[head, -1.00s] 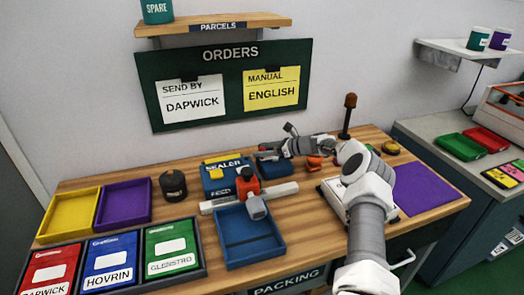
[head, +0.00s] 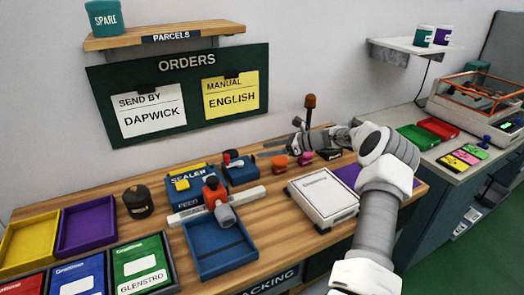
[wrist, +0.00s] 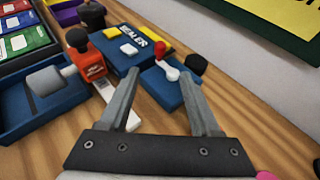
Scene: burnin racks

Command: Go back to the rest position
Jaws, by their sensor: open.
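My gripper (head: 272,148) is open and empty above the back of the wooden bench, at the end of my arm reaching in from the right. In the wrist view its two fingers (wrist: 160,82) stand apart with nothing between them. Beyond them is a small blue block with a red lever (wrist: 162,82), which also shows in the head view (head: 238,168). The blue sealer (wrist: 122,52) stands just beyond, left of the fingers. I cannot tell how high the fingers are above the bench.
An orange-and-grey tool (head: 217,200) stands behind an empty blue tray (head: 215,262). A white flat device (head: 322,197) sits near my arm. A dark canister (head: 138,202), a small orange object (head: 279,163) and an upright beacon (head: 309,108) stand on the bench. The orders board (head: 180,135) hangs behind.

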